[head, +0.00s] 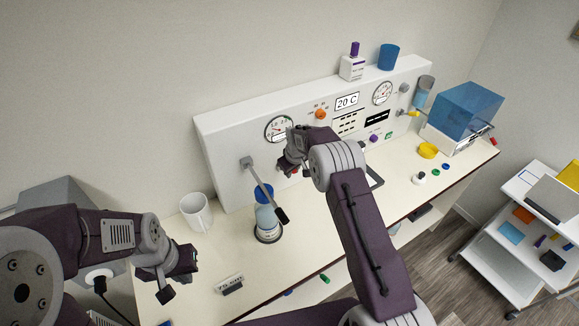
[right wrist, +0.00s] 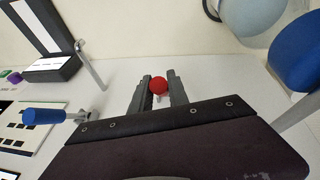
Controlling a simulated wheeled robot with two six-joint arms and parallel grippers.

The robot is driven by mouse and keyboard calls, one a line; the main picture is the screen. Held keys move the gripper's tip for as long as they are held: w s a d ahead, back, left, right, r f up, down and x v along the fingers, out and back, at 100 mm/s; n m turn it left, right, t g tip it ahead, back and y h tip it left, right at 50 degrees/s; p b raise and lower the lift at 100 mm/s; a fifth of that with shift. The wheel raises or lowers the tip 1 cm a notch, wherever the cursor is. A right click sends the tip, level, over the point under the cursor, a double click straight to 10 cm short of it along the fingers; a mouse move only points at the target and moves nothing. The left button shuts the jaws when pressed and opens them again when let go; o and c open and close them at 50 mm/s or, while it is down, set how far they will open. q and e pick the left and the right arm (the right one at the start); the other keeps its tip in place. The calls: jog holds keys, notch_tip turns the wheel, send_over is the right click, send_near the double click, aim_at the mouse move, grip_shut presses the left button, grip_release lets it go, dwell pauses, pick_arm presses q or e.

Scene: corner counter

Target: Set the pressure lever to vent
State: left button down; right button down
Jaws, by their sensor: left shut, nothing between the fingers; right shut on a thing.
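A white panel (head: 225,137) stands along the back of the counter. My right gripper (head: 291,170) is in front of it, below the left round gauge (head: 279,129). In the right wrist view its fingers (right wrist: 158,90) are shut on a round red knob (right wrist: 158,85). The knob's stem is mostly hidden, and I cannot read any vent mark. My left gripper (head: 182,274) is shut and empty over the counter's left front.
A white mug (head: 196,212) stands at left. A yellow ring (head: 428,151) and small caps lie at right. A wheeled cart (head: 520,230) stands beyond.

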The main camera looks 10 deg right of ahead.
jog(key=shift+w+r, duration=0.1)
dwell(0.4)
jog(key=c, duration=1.3)
grip_release()
jog(key=shift+a, duration=0.1)
jog(key=b+v, duration=0.4)
jog(key=v, duration=0.5)
